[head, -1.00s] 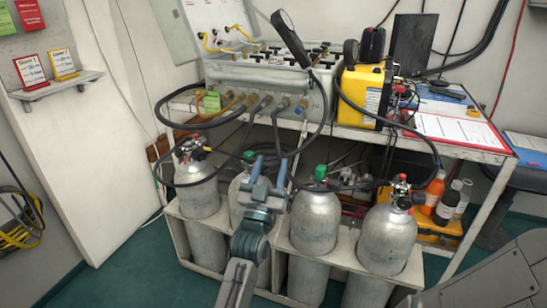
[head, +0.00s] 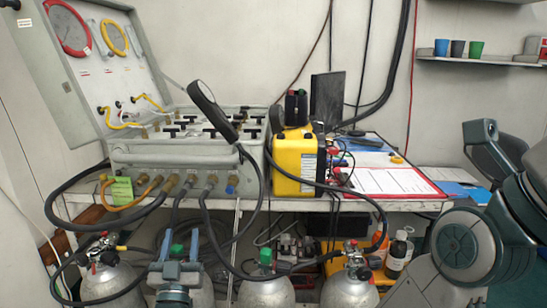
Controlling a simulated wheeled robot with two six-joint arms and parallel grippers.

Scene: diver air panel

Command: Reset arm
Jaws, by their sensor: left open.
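My left gripper (head: 180,238) is in the lower left of the head view, pointing up, with its two blue-grey fingers apart and nothing between them. It is in front of the tank with the green valve knob (head: 177,252), below the front edge of the bench. Parts of my other arm fill the right side of the view, and its gripper does not show. The grey air panel case (head: 180,158) stands on the bench with its lid (head: 88,70) open and hoses coming from its front.
Several silver tanks (head: 265,291) stand below the bench, with black hoses looping in front. A yellow unit (head: 294,163) and a red-edged clipboard (head: 390,183) are on the bench. A wall shelf (head: 490,62) holds small cups at the upper right.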

